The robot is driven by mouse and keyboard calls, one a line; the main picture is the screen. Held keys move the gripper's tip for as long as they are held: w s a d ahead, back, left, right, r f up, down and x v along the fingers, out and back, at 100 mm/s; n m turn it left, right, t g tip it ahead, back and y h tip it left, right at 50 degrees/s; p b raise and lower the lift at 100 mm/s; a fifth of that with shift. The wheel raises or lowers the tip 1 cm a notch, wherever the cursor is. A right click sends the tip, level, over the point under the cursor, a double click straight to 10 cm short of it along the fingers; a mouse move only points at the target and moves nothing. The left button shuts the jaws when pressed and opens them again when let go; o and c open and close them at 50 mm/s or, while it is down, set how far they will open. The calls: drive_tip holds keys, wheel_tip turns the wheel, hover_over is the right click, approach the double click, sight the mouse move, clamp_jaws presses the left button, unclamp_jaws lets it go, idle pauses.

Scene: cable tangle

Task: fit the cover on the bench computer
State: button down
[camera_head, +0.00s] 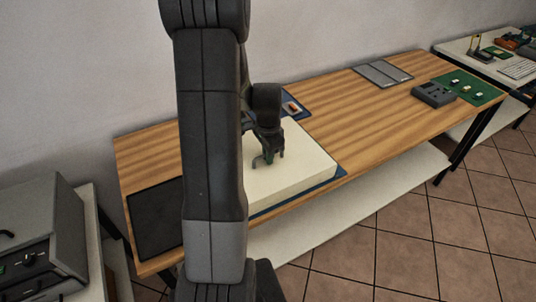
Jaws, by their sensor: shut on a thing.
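A large cream box-shaped cover (305,165) sits over a blue mat (341,173) in the left half of the wooden bench. My gripper (268,162) is at the top of the cover, pointing down, and is shut on it. The exact grip point is too small to make out. My arm hides the cover's left part. The bench computer's body is not seen; whether it is under the cover I cannot tell. A small part with an orange patch (292,107) shows on blue behind the cover.
A black mat (155,220) lies left of my arm on the wooden bench (335,105). Grey panels (383,73), a dark grey box (433,95) and a green mat (474,90) lie to the right. A grey instrument (45,235) stands at left. The bench middle is clear.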

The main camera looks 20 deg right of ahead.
drive_tip(key=c, duration=1.4)
unclamp_jaws()
wheel_tip(320, 180, up, 14)
drive_tip(key=shift+b, duration=0.3)
wheel_tip(320, 180, up, 6)
drive_tip(key=p, duration=0.5)
drive_tip(key=shift+f, duration=0.1)
